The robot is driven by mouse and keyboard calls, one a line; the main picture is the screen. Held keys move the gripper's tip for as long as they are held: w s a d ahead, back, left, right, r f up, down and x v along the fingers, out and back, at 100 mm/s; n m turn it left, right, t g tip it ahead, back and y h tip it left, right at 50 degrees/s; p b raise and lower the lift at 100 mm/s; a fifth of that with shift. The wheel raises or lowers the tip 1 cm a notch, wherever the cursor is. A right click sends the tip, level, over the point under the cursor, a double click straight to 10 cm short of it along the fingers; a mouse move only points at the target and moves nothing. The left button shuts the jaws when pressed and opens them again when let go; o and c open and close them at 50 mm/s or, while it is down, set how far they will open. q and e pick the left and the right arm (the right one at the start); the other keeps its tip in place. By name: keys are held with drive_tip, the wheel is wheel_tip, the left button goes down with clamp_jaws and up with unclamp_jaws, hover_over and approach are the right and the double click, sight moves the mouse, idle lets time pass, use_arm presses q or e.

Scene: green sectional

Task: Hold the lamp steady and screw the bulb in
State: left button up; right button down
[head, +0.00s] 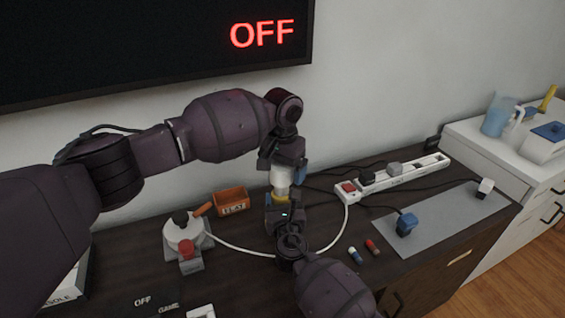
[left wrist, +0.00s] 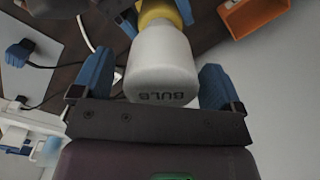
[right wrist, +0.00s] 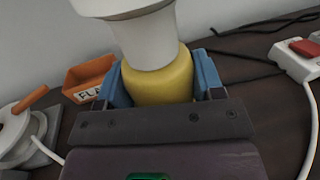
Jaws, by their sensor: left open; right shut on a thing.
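The white bulb (head: 281,178), lettered BULB on its end, stands upright on the yellow lamp holder (head: 281,198); the threads are hidden. My right gripper (head: 284,208) is shut on the yellow holder, which shows between its blue fingers in the right wrist view (right wrist: 157,88). My left gripper (head: 283,165) is above, pointing down, its open blue fingers on either side of the bulb.
A white power strip (head: 415,176) with plugs and a red switch lies right of the lamp. An orange box (head: 230,202) and a white device with a red knob (head: 186,238) stand left. A grey mat (head: 440,215) holds a blue plug (head: 406,224). The wall screen reads OFF (head: 262,33).

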use_arm(q)
drive_tip(key=shift+c, duration=0.4)
drive_tip(key=c, duration=1)
drive_tip(key=o, duration=1.1)
wheel_tip(320, 180, up, 12)
use_arm(e)
drive_tip(key=shift+c, duration=0.8)
unclamp_jaws()
